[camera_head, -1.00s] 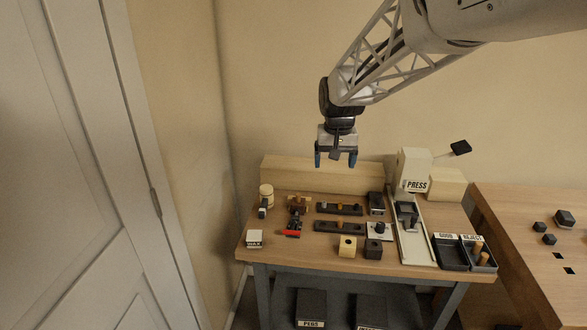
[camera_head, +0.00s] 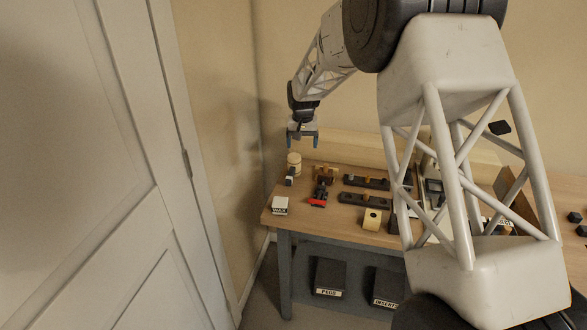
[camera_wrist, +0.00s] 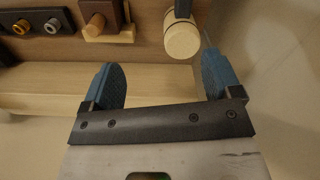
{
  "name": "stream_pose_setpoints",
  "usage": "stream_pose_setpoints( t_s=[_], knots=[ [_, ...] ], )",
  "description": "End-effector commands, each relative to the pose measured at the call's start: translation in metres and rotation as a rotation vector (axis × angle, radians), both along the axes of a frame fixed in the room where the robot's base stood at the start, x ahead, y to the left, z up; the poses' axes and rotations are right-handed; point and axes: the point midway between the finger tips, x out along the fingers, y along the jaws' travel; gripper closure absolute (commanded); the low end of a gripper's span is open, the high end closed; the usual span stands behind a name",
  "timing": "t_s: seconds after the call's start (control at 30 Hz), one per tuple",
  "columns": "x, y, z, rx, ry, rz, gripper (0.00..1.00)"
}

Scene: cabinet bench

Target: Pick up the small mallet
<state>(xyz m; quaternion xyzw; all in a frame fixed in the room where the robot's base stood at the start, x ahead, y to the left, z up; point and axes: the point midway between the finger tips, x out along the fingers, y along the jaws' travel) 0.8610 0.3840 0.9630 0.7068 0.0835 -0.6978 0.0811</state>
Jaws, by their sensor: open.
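The small mallet (camera_head: 294,160) is at the back left of the bench top, with a pale round wooden head and a dark handle toward the front. In the wrist view its head (camera_wrist: 182,41) shows at the top, right of centre. The handle runs out of that view at the top edge. My gripper (camera_head: 302,140) is open and empty, above and a little behind the mallet. In the wrist view the blue fingers of my gripper (camera_wrist: 163,70) are apart, with the mallet head beyond them, nearer the right finger and not visibly touched.
A wooden holder (camera_head: 326,172) stands right of the mallet, with a red-handled tool (camera_head: 318,198) in front. A white WAX block (camera_head: 280,206) sits at the front left edge. Dark peg strips (camera_head: 365,200) lie farther right. My arm hides much of the bench's right side.

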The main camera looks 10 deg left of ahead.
Motion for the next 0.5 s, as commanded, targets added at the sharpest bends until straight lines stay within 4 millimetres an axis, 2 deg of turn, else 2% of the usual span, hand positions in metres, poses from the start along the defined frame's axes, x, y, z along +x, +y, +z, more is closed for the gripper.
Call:
stream_pose_setpoints(
  t_s=[0.03,0.2,0.5],
  knots=[
    [0.005,0.009,-0.010,-0.002,0.005,0.004,0.16],
    [0.013,0.029,-0.030,-0.005,0.010,0.014,0.16],
    [0.016,0.035,-0.036,-0.005,0.012,0.016,0.16]
  ],
)
